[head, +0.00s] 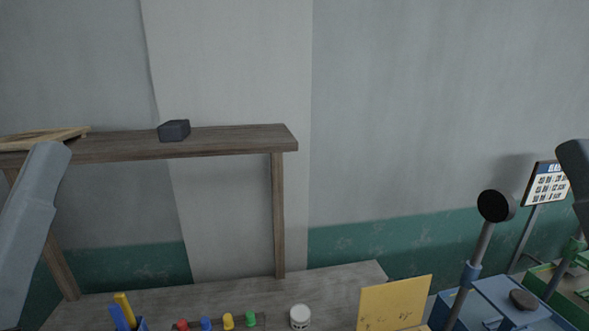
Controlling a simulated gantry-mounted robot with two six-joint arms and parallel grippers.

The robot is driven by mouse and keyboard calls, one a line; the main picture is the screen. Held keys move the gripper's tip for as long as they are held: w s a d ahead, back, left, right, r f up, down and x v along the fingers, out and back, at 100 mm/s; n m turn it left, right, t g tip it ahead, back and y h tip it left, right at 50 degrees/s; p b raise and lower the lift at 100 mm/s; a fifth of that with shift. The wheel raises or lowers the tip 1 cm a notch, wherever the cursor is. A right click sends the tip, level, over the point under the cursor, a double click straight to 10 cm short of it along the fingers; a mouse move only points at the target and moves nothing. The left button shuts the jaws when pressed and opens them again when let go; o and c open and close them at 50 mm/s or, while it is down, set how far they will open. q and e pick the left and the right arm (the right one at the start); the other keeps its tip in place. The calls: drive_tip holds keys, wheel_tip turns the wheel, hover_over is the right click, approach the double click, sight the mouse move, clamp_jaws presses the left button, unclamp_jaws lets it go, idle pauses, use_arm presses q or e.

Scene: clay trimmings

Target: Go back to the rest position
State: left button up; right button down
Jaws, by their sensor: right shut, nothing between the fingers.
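My left arm comes in at the left edge as a grey link; its gripper is out of the picture.
A wooden table (338,281) holds a white jar (300,317), a yellow board (394,303) and several coloured pegs. A wooden shelf (230,140) bears a dark block (174,130). A blue machine (480,312) with a black disc (496,206) stands right.

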wheel_tip(320, 180, up, 22)
drive_tip(key=p, duration=1.8)
drive_tip(key=shift+w+f+y, duration=0.15)
drive_tip(key=shift+f+y, duration=0.05)
drive_tip(key=shift+y, duration=0.1)
